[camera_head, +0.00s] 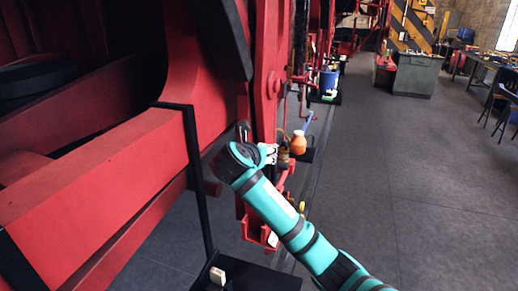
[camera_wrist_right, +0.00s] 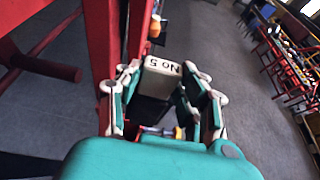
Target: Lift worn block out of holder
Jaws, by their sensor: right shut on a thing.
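My right gripper (camera_wrist_right: 160,72) is shut on a pale grey block (camera_wrist_right: 161,65) marked "No 5" in the right wrist view, with a finger on each side of it. In the head view my right gripper (camera_head: 268,154) is small and partly hidden by its own wrist, beside the red frame; the block cannot be made out clearly there. A red bracket (camera_head: 262,233) hangs low on the frame below the gripper; whether it is the holder I cannot tell. Whether the block still touches a holder is hidden. My left gripper is not in view.
A red upright (camera_wrist_right: 103,40) stands close left of the gripper. An orange bottle (camera_head: 298,143) stands just beyond it. A black stand (camera_head: 255,280) at the bottom carries a small pale block (camera_head: 218,276). Grey floor (camera_head: 430,180) to the right is open.

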